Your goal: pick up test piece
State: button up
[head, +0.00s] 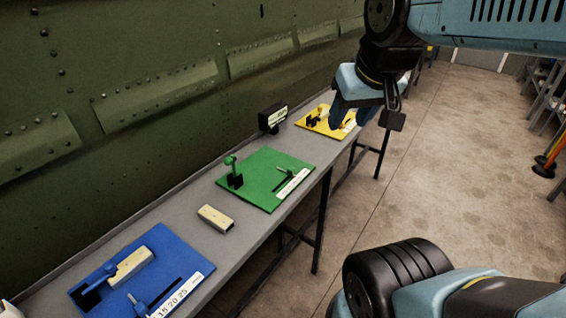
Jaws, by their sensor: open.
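A beige rectangular block (216,218), which looks like a test piece, lies on the bare grey bench between the blue and green boards. A second beige block (132,266) lies on the blue board (188,258), against a blue fixture. My gripper (354,114) is open, pointing down over the far end of the bench, near the yellow board (318,124). It is well beyond both beige blocks. It partly hides the yellow board's right side, and whether anything is between its fingers cannot be seen clearly.
A green board (260,192) with green fixtures sits mid-bench. A black box (272,118) stands by the wall. The riveted green fuselage panel (150,100) rises along the bench's left side. Open concrete floor (460,150) lies to the right.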

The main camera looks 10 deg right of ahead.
aim_at(221, 222)
jog(key=z, duration=0.75)
jog(key=k, duration=2.15)
jog(key=u, duration=0.45)
jog(key=i, duration=1)
jog(key=z, duration=0.1)
